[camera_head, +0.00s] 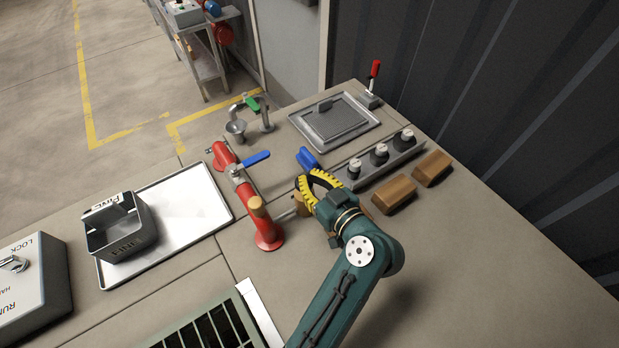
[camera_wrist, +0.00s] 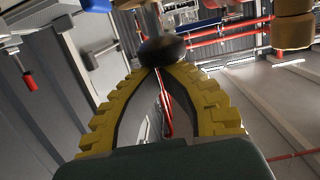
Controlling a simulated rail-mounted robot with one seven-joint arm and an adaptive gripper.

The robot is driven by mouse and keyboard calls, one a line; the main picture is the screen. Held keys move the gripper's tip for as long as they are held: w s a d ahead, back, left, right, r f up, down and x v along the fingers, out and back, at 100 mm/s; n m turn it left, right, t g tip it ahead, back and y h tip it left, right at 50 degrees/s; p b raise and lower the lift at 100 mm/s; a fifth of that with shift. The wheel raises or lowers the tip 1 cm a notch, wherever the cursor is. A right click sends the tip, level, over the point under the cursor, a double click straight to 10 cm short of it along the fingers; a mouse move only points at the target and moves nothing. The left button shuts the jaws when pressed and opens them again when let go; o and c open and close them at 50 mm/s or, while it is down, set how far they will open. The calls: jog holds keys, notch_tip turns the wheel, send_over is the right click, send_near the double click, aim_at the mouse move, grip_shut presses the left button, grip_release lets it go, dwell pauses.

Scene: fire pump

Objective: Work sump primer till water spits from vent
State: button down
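A red pump fitting (camera_head: 268,232) with a tan cap stands mid-bench; a thin metal rod (camera_head: 287,214) runs from it toward my gripper. My gripper (camera_head: 303,182) has yellow ribbed fingers. In the wrist view, the fingertips of my gripper (camera_wrist: 163,68) come together at a dark round knob (camera_wrist: 162,50). Whether they clasp the knob or only touch it is unclear, and the head view hides the contact. Behind is a metal pipe with a green handle (camera_head: 251,102) over a small funnel cup (camera_head: 236,127). I see no water there.
A blue lever (camera_head: 257,158) sits on the red pipe, and a blue handle (camera_head: 308,158) stands just beyond my fingers. Right are several gauge-like knobs (camera_head: 380,152) and wooden blocks (camera_head: 432,168). A red-handled lever (camera_head: 375,72) stands behind. Left is a white tray (camera_head: 200,195) with a metal box (camera_head: 121,226).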

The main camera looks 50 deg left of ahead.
jog(key=s+d+r+p, duration=0.1)
jog(key=d+r, duration=0.4)
jog(key=d, duration=0.5)
jog(key=shift+s+p, duration=0.4)
jog(key=shift+p, duration=0.2)
jog(key=shift+a, duration=0.1)
dwell(0.6)
